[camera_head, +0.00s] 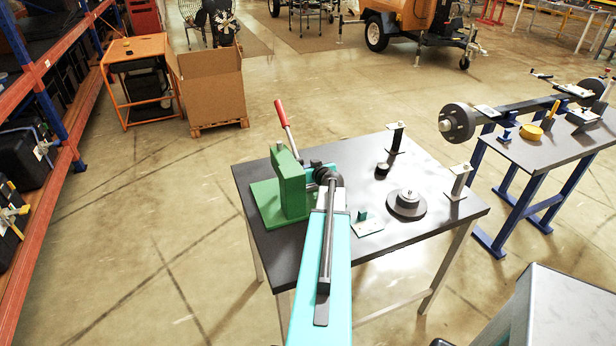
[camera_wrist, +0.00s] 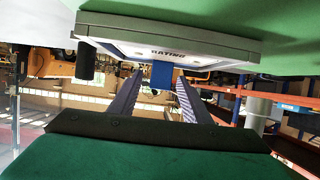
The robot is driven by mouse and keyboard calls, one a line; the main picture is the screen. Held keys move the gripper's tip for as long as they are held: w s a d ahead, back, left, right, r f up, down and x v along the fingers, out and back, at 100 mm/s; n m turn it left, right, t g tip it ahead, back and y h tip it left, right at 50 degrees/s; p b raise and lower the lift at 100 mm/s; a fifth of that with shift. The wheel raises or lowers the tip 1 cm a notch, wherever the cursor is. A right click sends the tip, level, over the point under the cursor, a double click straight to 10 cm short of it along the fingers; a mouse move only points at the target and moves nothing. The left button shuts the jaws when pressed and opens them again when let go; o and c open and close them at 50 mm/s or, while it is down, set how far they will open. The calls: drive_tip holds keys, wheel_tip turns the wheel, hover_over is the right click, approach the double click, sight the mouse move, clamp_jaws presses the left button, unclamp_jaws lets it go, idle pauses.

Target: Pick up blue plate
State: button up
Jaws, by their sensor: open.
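In the wrist view a small blue piece (camera_wrist: 162,75), likely the blue plate, shows edge-on below a white and grey panel (camera_wrist: 165,42) lettered "RATING". My gripper (camera_wrist: 160,88) is open, with its two dark fingers apart. The blue piece lies in line with the gap between the fingertips; I cannot tell whether it is inside the gap. In the head view my arm reaches over the dark table (camera_head: 290,248) beside the green press (camera_head: 293,185). My gripper's fingers and the blue piece cannot be made out there.
On the table are a white plate (camera_head: 368,228) with a small green block, a round dark disc (camera_head: 407,206) and two upright posts. The press has a red-handled lever (camera_head: 281,115). A second table (camera_head: 560,145) stands to the right, an orange shelf (camera_head: 22,90) to the left.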

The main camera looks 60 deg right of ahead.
clamp_jaws()
drive_tip(key=shift+r, duration=0.2)
